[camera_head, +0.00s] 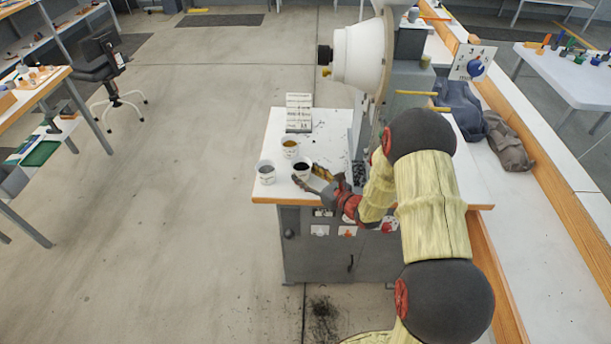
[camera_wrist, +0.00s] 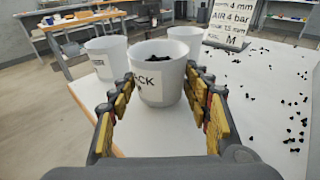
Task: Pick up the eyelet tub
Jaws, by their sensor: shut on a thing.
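A white tub (camera_head: 302,174) of black eyelets stands at the near left part of the press table. In the wrist view this tub (camera_wrist: 157,78) is upright, with a label ending in "CK" facing me and black pieces inside. My gripper (camera_head: 314,183) reaches it from the right in the head view. In the wrist view its fingers (camera_wrist: 160,92) flank the tub on both sides, shut on it. The tub's base looks to be at the table top; I cannot tell if it touches.
Two similar white tubs stand close by, one with brassy contents (camera_head: 290,147) and one greyish (camera_head: 266,173). Sign cards (camera_head: 298,118) stand behind them. Loose black eyelets (camera_wrist: 285,110) lie scattered on the white table (camera_head: 266,190). The large press (camera_head: 360,55) rises at the back right.

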